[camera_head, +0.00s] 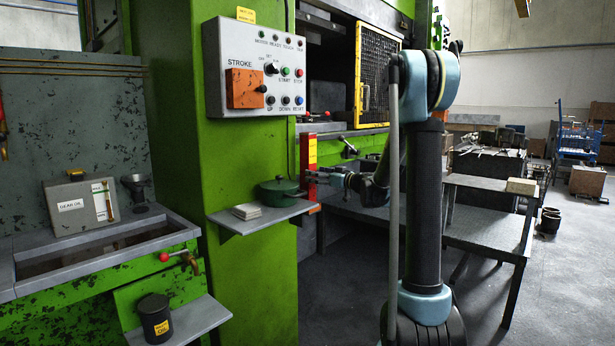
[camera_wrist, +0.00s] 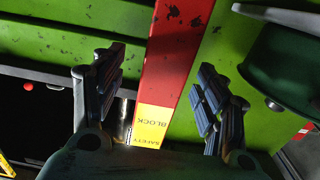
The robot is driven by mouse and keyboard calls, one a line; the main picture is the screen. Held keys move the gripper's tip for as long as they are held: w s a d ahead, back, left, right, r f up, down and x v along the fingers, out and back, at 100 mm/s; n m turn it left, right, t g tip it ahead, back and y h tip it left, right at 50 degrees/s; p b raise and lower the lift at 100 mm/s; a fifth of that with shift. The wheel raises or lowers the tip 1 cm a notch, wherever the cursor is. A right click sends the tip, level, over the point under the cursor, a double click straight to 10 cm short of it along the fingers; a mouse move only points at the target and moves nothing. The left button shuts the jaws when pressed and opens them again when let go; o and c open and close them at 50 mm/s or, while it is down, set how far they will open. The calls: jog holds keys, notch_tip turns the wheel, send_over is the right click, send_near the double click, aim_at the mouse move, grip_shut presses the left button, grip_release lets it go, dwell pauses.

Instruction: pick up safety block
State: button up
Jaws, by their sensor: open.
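The safety block (camera_head: 308,156) is a red upright bar with a yellow label, against the green press column in the head view. In the wrist view the block (camera_wrist: 172,62) runs down between my fingers, and its yellow SAFETY BLOCK label reads upside down. My gripper (camera_head: 324,173) is at the block's right side in the head view. In the wrist view my gripper (camera_wrist: 160,92) is open, one finger on each side of the block with a visible gap to each. I cannot tell how deep the block sits between the fingers. My palm hides the near end of the label.
A white stack (camera_head: 247,211) lies on the shelf. A yellow mesh guard (camera_head: 377,75) hangs above. A grey table (camera_head: 485,225) stands right.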

jog(key=shift+x, duration=2.4)
jog(key=shift+s+a, duration=0.1)
jog(key=shift+s, duration=0.05)
grip_shut()
